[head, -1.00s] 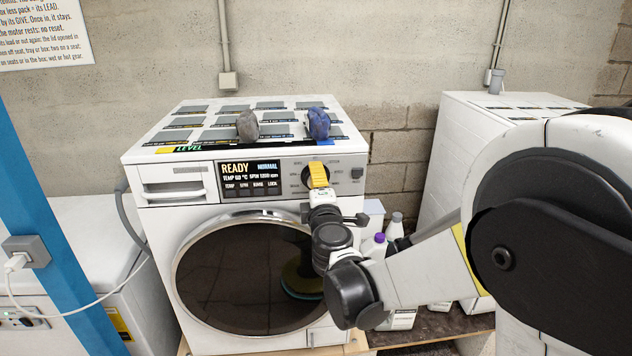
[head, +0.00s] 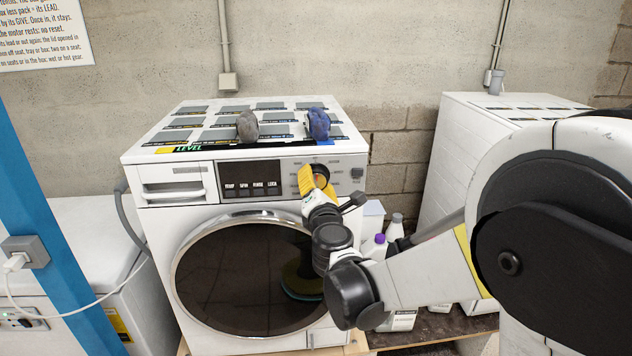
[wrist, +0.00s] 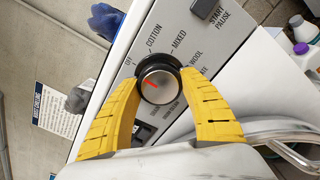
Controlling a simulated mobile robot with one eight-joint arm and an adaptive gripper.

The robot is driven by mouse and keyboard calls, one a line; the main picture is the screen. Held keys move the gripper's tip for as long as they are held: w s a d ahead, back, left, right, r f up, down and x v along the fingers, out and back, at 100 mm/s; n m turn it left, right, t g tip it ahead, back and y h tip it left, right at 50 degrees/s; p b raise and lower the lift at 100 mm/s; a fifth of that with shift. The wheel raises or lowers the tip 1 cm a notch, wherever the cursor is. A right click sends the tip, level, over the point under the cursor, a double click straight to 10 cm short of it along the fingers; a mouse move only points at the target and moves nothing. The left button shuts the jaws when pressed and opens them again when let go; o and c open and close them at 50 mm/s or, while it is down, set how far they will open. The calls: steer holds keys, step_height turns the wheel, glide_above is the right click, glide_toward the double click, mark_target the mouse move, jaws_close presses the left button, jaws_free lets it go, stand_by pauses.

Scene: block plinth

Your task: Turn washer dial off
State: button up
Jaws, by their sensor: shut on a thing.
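The washer (head: 170,225) stands in the middle of the head view, with a dark control display (head: 250,179). The washer dial (wrist: 159,86) is a round silver knob with a dark ring and a red pointer mark. The mark points up-left, toward the OFF label (wrist: 129,61). COTTON, MIXED and WOOL are printed around the dial. My gripper (wrist: 160,78) has its yellow fingers on both sides of the dial, shut on it. In the head view my gripper (head: 313,178) is tilted in front of the panel and hides much of the dial.
A grey lump (head: 247,127) and a blue lump (head: 318,124) sit on the washer's top. The START PAUSE button (wrist: 207,9) is near the dial. Bottles (head: 376,246) stand right of the washer. A second white machine (head: 440,150) is at the right.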

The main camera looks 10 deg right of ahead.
stand_by(0.3)
steer(key=o, duration=1.2)
steer(key=shift+s, duration=0.1)
steer(key=s, duration=1.1)
steer(key=shift+s, duration=0.4)
